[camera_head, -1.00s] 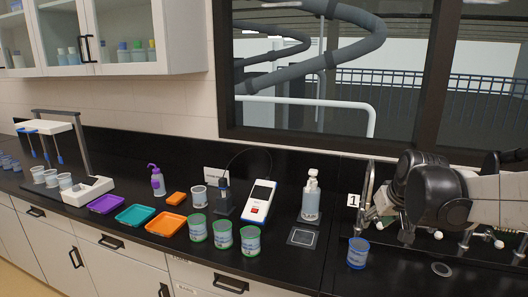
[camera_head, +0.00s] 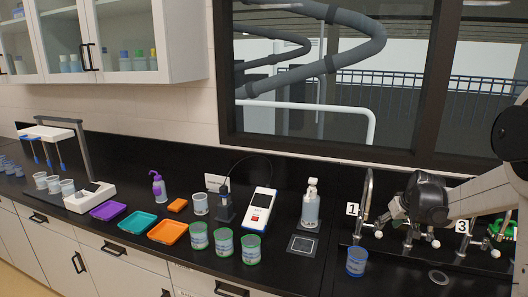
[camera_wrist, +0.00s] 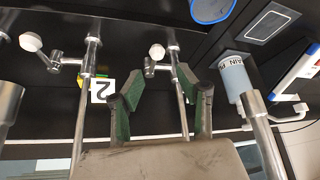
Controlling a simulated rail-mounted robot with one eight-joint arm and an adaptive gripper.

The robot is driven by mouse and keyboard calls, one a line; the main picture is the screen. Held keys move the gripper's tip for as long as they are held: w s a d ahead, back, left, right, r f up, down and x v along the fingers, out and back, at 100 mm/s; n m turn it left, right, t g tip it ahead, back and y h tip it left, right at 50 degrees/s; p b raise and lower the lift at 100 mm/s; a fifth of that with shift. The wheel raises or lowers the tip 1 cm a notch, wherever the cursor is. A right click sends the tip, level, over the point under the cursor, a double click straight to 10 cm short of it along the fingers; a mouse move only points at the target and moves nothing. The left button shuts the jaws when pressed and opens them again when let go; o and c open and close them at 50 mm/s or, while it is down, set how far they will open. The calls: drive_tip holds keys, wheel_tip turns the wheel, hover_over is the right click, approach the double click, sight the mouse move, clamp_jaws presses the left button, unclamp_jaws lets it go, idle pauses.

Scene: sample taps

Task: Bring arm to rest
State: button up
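My gripper (camera_wrist: 160,85) shows upside down in the wrist view. Its two green-padded fingers stand apart with nothing held between them. Behind the fingers are metal taps (camera_wrist: 88,75) with white knobs and a placard marked 2 (camera_wrist: 103,90). In the head view, my dark wrist is over the taps at the right, between placard 1 (camera_head: 353,209) and placard 3 (camera_head: 461,227). The fingertips cannot be made out there. A blue-rimmed cup (camera_head: 356,262) stands on the counter in front of tap 1. Its blue rim also shows at the top of the wrist view (camera_wrist: 210,8).
A wash bottle (camera_head: 311,207) stands left of the taps, beside a dark square pad (camera_head: 302,244). Several green-rimmed cups (camera_head: 223,242), a white meter (camera_head: 259,208) and coloured trays (camera_head: 167,232) fill the counter's middle. A window is behind the taps.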

sight(380, 233)
drive_tip(key=shift+d+b+x, duration=0.15)
drive_tip(key=shift+b+x, duration=1.05)
drive_tip(key=shift+x, duration=1.3)
drive_tip(key=shift+d+b+x, duration=0.15)
drive_tip(key=shift+b+x, duration=1.05)
drive_tip(key=shift+x, duration=1.3)
drive_tip(key=p+v, duration=0.2)
drive_tip(key=v, duration=0.6)
drive_tip(key=shift+p, duration=0.35)
